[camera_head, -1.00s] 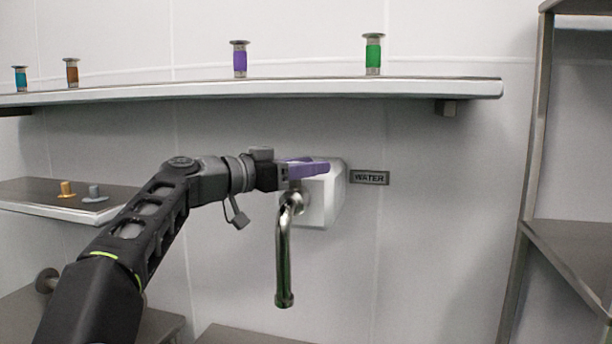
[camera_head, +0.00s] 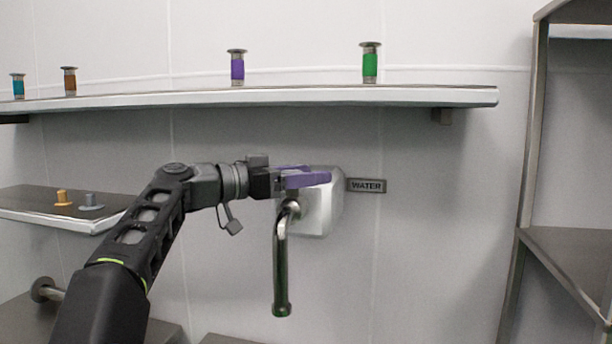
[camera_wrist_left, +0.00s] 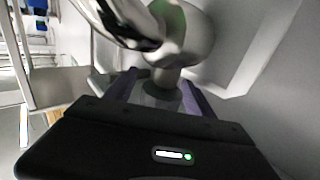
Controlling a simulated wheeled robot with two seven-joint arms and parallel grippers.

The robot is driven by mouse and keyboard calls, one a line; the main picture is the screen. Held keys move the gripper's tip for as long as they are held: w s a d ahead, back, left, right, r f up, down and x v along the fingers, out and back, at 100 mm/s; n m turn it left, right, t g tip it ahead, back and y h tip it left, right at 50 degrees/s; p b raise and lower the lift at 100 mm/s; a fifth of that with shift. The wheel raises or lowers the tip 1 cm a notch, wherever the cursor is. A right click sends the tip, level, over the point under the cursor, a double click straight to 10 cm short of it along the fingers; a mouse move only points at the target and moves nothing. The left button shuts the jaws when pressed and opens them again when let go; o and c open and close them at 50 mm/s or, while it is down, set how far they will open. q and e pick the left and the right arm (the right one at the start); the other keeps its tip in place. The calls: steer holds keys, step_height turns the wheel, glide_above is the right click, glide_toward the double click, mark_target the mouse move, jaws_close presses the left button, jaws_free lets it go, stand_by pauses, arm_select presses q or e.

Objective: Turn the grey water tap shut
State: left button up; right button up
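The water tap has a pale block-shaped body (camera_head: 318,205) on the wall and a shiny spout (camera_head: 281,265) hanging down. My left gripper (camera_head: 305,177) is at the top of the tap, its purple fingers just above the spout's bend. In the left wrist view the two purple fingers stand apart, one on each side of a grey tap handle (camera_wrist_left: 161,95). The metal tap neck (camera_wrist_left: 185,40) is just beyond them. I cannot tell whether the fingers press on the handle. My right gripper is not in view.
A WATER sign (camera_head: 366,185) is right of the tap. A long shelf (camera_head: 300,97) above holds several colored-banded pieces. A lower left shelf (camera_head: 45,215) holds a yellow and a grey piece. A metal rack (camera_head: 530,190) stands at the right.

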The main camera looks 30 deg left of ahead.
arm_select(q)
steer(key=shift+s+a, duration=0.1)
steer(key=shift+s+a, duration=0.15)
steer(key=shift+s, duration=0.1)
steer(key=b+v, duration=0.2)
steer(key=v, duration=0.5)
stand_by(0.4)
